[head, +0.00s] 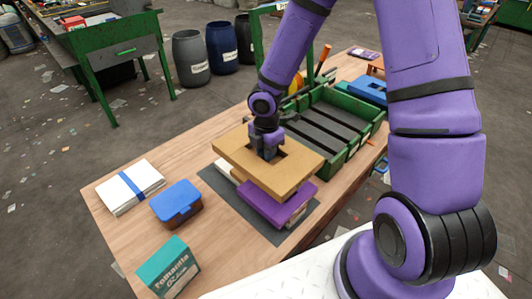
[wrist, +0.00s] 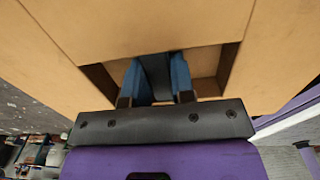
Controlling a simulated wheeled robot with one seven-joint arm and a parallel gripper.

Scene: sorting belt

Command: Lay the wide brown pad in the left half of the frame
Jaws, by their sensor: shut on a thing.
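The wide brown pad (head: 232,150) is a broad flat tan block with a recess in its middle. My gripper (head: 268,148) reaches down into that recess and is shut on the pad. In the wrist view my blue fingers (wrist: 156,72) close on a dark bar in the recess, and the pad (wrist: 60,30) fills the top of the picture. The pad is roughly level over a purple block (head: 280,208) and a pale piece; I cannot tell whether it touches them. A green frame (head: 366,143) with dark slats stands behind and right of the pad.
A dark mat (head: 262,229) lies under the stacked pieces. A blue-lidded box (head: 177,203), white bundle (head: 128,187) and green carton (head: 166,270) stand to the left on the wooden table (head: 110,233). A blue item (head: 368,90) lies beyond the frame.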

